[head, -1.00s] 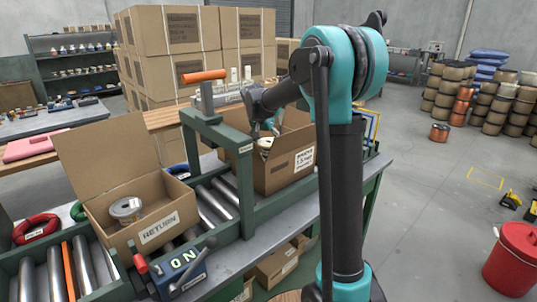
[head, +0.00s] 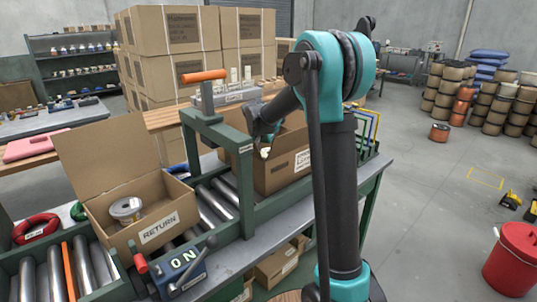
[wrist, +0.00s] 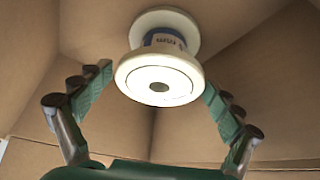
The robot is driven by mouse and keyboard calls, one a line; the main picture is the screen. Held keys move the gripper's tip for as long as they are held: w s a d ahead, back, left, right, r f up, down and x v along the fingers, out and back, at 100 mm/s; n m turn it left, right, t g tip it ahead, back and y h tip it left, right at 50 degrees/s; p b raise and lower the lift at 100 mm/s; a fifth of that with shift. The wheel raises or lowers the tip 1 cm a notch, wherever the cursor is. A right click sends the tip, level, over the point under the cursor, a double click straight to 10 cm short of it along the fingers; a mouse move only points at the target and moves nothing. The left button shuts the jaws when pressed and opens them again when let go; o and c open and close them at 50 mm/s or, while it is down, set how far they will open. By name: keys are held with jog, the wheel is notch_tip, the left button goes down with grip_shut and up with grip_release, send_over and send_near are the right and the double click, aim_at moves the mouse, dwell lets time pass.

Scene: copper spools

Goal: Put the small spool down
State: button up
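The small spool (wrist: 160,78) is white with a blue printed label round its core. In the wrist view its round flat end faces me, and the other flange is farther off, higher in the picture. My gripper (wrist: 156,82) has one finger on each side of the near flange; the right fingertip meets its edge, the left is very close. In the head view my gripper (head: 264,141) reaches down into an open cardboard box (head: 273,178), with only a bit of the white spool showing at the rim. The box front hides the spool's lower part and the box floor.
A green frame with an orange handle (head: 203,75) stands just left of the box. A RETURN carton (head: 158,230) holding another spool (head: 126,209) is farther left, beside the rollers (head: 215,204). Coloured frames (head: 366,125) stand behind the box to the right.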

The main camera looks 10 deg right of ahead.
dwell(0.3)
jog(key=v, duration=1.2)
jog(key=shift+s+r, duration=0.1)
jog(key=shift+r, duration=0.05)
